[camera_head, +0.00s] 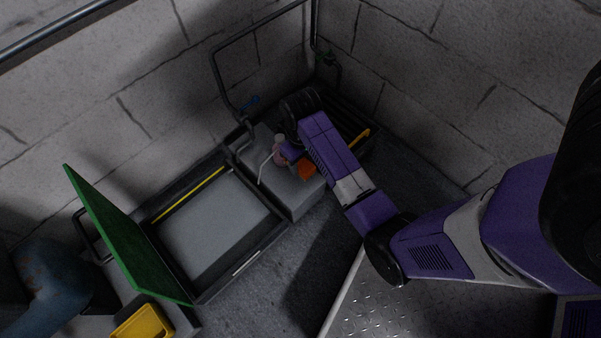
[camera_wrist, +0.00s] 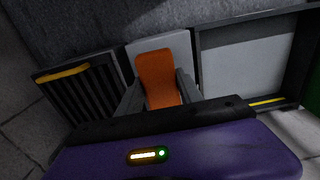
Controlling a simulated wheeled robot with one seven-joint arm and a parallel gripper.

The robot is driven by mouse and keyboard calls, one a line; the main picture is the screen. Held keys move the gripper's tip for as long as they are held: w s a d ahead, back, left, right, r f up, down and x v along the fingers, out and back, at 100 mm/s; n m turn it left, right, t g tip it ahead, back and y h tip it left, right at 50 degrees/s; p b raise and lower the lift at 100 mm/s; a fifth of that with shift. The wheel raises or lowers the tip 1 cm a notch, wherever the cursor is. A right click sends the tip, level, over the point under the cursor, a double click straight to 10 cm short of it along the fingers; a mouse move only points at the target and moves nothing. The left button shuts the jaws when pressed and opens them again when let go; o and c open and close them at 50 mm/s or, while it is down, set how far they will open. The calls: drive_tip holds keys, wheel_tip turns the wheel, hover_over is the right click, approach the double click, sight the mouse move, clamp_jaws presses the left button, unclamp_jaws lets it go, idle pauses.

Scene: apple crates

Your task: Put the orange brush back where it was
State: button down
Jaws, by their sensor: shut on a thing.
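The orange brush (camera_wrist: 158,68) stands between the two grey fingers of my gripper (camera_wrist: 160,84) in the wrist view, and my gripper is shut on it. In the head view the orange brush (camera_head: 308,171) shows as a small patch beside the purple wrist, over the grey block (camera_head: 292,197). My fingers are hard to make out in the head view. I cannot tell whether the brush touches the block. The brush's lower end is hidden in both views.
A pinkish item (camera_head: 279,155) and a pale bent rod (camera_head: 265,165) are close by the brush. A dark-framed tray (camera_head: 245,262) lies to the left, with a raised green panel (camera_head: 125,235). A dark slatted rack (camera_wrist: 85,92) with a yellow bar (camera_wrist: 62,73) is beside the block. Walls close in behind.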

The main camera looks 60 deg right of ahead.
wheel_tip(320, 180, down, 13)
drive_tip(key=b, duration=0.6)
drive_tip(key=shift+r, duration=0.2)
drive_tip(key=shift+f, duration=0.15)
drive_tip(key=c, duration=0.8)
unclamp_jaws()
drive_tip(key=shift+o, duration=0.2)
